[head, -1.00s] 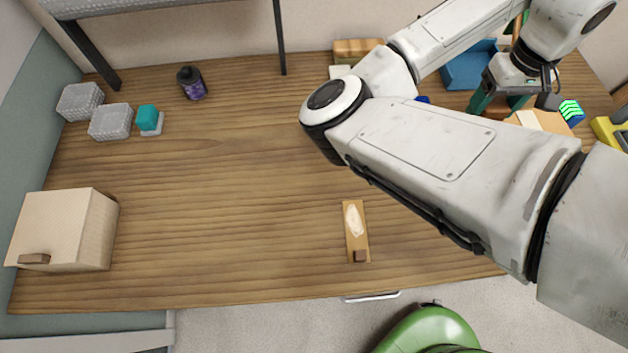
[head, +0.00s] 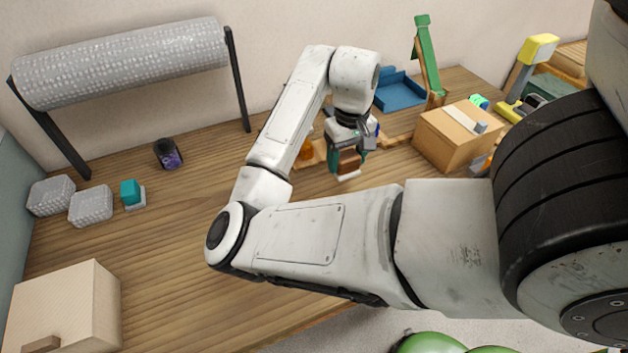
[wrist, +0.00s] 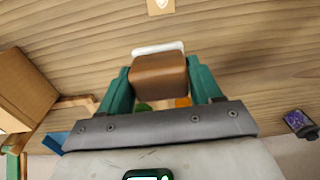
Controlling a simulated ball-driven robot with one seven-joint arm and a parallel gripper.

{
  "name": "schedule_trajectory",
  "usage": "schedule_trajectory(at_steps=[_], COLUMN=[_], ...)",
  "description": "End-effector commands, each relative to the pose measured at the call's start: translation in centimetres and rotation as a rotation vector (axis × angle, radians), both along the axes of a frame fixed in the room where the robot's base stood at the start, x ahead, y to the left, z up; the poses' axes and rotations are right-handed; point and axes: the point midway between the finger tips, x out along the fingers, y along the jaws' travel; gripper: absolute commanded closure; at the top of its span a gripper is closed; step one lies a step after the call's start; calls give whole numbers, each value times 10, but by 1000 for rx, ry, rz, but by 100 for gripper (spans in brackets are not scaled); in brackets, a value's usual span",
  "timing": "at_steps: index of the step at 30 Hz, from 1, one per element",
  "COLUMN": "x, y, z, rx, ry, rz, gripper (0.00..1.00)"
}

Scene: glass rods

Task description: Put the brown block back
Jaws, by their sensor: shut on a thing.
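My gripper (head: 349,160) is shut on the brown block (head: 347,163), with the table's back middle below it. In the wrist view, the brown block (wrist: 159,77) is between the two green fingers of my gripper (wrist: 160,85). A flat white pad (head: 349,176) shows just beneath the block. The same white pad (wrist: 158,48) shows past the block's edge in the wrist view. I cannot tell whether the block touches the pad or hangs just above it. A teal block (head: 129,191) sits on a similar pale pad at the left.
A cardboard box (head: 452,145), blue tray (head: 400,92) and green ramp (head: 428,55) stand to the right. An orange item (head: 306,149) is close left of my gripper. A dark jar (head: 168,153) and wooden box (head: 65,305) are at left.

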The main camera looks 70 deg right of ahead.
Motion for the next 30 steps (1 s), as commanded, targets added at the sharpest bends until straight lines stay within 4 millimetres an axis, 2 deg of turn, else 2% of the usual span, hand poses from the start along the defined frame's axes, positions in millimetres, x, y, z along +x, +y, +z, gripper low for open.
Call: schedule_trajectory(at_steps=[3,6,12,19,24,30], x=[26,40,62,75,73,73], y=[-6,-10,-16,-19,-18,-19], z=[-15,-34,-57,-72,-94,-101], rx=[2,3,3,2,2,0], ry=[4,4,1,1,1,0], rz=[5,5,1,2,0,-1], gripper=[64,64,64,64,64,64])
